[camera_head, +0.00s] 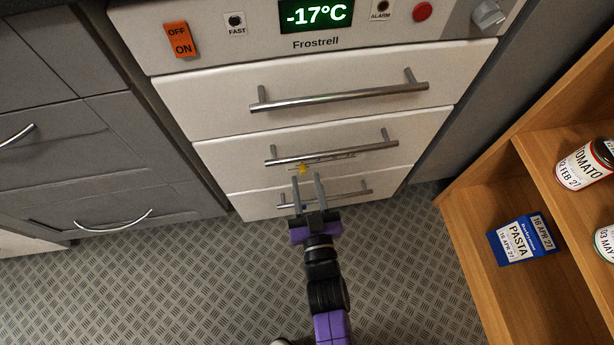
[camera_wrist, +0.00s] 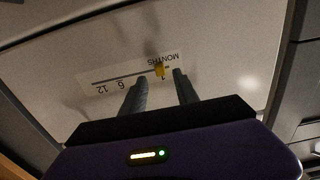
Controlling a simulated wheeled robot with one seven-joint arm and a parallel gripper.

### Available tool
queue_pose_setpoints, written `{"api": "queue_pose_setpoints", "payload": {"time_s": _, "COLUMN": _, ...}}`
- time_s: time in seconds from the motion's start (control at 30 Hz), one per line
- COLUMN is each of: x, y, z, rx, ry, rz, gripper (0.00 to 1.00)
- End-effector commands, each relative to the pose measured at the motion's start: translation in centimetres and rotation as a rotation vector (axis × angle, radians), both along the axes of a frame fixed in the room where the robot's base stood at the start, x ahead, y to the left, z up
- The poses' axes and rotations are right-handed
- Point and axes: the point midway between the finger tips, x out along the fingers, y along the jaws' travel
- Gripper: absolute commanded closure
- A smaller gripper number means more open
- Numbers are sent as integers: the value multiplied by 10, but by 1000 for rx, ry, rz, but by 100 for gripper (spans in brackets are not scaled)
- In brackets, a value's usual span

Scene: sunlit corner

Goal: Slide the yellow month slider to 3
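The yellow month slider (camera_wrist: 159,69) sits on a pale strip marked MONTHS (camera_wrist: 105,80) on a white drawer front. In the wrist view the strip reads upside down, with 12 and 6 to the left and the slider beside the 1 near the right end. The spot where a 3 may be is hidden by the left finger. My gripper (camera_wrist: 161,77) is open, with one finger on each side of the slider in the picture. I cannot tell if either touches. In the head view the slider (camera_head: 303,169) shows just beyond the fingertips of my gripper (camera_head: 306,177).
The strip lies below the middle drawer's bar handle (camera_head: 335,152), with a lower handle (camera_head: 350,193) near my gripper. Grey cabinets (camera_head: 90,150) stand left. A wooden shelf (camera_head: 480,240) with a pasta box (camera_head: 522,240) and cans stands right. Patterned floor (camera_head: 170,290) is clear.

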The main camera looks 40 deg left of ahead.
Motion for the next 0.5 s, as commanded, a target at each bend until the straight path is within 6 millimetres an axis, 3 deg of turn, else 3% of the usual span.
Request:
{"api": "queue_pose_setpoints", "payload": {"time_s": 0.2, "x": 13, "y": 16, "z": -1, "rx": 1, "ry": -1, "rz": 1, "gripper": 64}}
{"api": "queue_pose_setpoints", "payload": {"time_s": 0.5, "x": 15, "y": 18, "z": 0, "rx": -1, "ry": 1, "rz": 0, "gripper": 64}}
